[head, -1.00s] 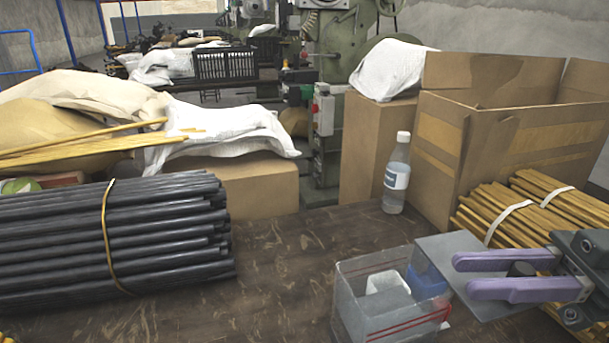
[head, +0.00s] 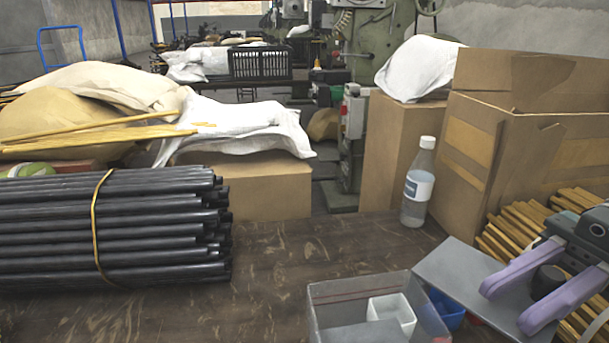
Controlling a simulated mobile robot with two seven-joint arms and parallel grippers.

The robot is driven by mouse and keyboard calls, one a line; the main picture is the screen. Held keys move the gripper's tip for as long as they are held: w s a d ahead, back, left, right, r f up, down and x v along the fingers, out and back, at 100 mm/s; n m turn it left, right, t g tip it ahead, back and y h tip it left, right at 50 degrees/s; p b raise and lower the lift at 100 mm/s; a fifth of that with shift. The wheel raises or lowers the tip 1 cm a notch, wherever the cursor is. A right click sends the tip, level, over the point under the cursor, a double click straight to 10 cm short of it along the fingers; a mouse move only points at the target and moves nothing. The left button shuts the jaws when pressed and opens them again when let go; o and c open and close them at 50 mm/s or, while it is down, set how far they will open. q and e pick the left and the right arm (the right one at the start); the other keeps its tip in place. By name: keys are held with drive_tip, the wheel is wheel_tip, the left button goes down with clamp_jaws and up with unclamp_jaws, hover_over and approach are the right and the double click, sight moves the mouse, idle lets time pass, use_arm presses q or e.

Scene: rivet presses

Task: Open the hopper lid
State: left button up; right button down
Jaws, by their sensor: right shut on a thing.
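The hopper is a clear-walled box (head: 335,315) with a red line near its rim, at the lower middle of the head view. Its top is open, and a white cup (head: 393,308) shows within it. The hopper lid (head: 455,268) is a flat grey plate with a dark round knob (head: 547,279), held to the right of the box and overlapping its right side in the picture. My right gripper (head: 508,307), with purple fingers, is shut on the lid's knob. My left gripper is not in view.
A blue container (head: 446,314) shows beside the box's right edge, partly under the lid. A bottle (head: 418,185) stands behind. Tied black rods (head: 120,230) lie at left, and yellow sticks (head: 515,232) lie at right. The table's middle (head: 285,250) is clear.

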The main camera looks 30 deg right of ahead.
idle(0.3)
drive_tip(key=c, duration=0.7)
unclamp_jaws()
